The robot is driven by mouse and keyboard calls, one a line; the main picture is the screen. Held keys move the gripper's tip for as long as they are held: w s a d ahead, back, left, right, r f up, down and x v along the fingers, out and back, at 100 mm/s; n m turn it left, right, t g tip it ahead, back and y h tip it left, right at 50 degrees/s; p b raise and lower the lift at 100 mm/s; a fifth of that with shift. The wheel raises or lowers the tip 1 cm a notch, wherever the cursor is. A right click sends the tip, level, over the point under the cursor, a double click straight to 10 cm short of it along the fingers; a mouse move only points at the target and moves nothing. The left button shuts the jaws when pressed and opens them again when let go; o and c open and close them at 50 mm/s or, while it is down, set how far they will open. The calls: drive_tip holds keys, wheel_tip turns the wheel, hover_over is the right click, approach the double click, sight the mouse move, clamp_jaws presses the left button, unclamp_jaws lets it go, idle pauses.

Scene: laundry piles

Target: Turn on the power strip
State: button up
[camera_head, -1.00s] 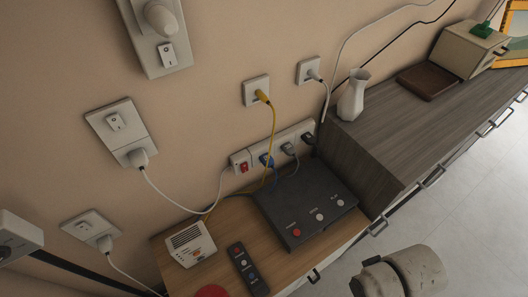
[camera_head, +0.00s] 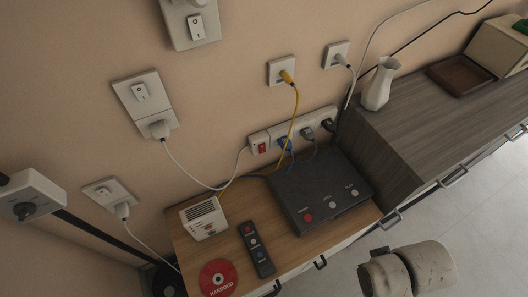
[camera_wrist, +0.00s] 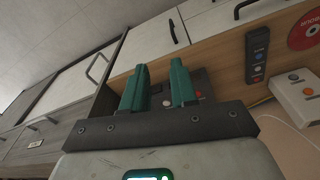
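The white power strip (camera_head: 297,131) is fixed on the wall behind the black box in the head view. Its red rocker switch (camera_head: 262,148) is at its left end, and several plugs sit in its sockets. I cannot tell which way the rocker is tipped. My gripper (camera_wrist: 160,82) shows in the wrist view with two green fingers apart and nothing between them. The black box (camera_wrist: 198,78) shows behind the fingers. The power strip is not visible in the wrist view, and the gripper's fingers are not visible in the head view.
The black box (camera_head: 318,196), a white vented device (camera_head: 204,218), a black remote (camera_head: 256,248) and a red disc (camera_head: 217,279) lie on the wooden top. A white vase (camera_head: 379,84) stands on the grey cabinet (camera_head: 415,118). Cables cross the wall.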

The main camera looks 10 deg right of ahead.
drive_tip(key=w+f+n+t, duration=0.1)
drive_tip(key=w, duration=0.1)
drive_tip(key=w+f+n+t+b, duration=0.1)
drive_tip(key=w, duration=0.1)
drive_tip(key=w+a+f+n+b, duration=0.1)
drive_tip(key=w, duration=0.1)
drive_tip(key=shift+w+f+n+t, duration=0.1)
drive_tip(key=shift+w+n+t, duration=0.25)
drive_tip(key=shift+n+t, duration=0.05)
drive_tip(key=c, duration=0.5)
drive_tip(key=w+a+n+t, duration=0.1)
drive_tip(key=w, duration=0.1)
drive_tip(key=w+f+n+t+b, duration=0.1)
drive_tip(key=w+n, duration=0.1)
drive_tip(key=w, duration=0.1)
drive_tip(key=w+a+n+t+b, duration=0.1)
drive_tip(key=w+n, duration=0.1)
drive_tip(key=shift+w+a+f+t, duration=0.3)
drive_tip(key=shift+w+t, duration=0.05)
drive_tip(key=shift+t, duration=0.05)
clamp_jaws()
drive_tip(key=w+a+r+n+t+y+b, duration=0.3)
drive_tip(key=w+a+n+t, duration=0.5)
drive_tip(key=n, duration=0.4)
drive_tip(key=shift+w+a+y+b, duration=0.7)
drive_tip(key=shift+w+a+b, duration=0.15)
drive_tip(key=shift+b, duration=0.25)
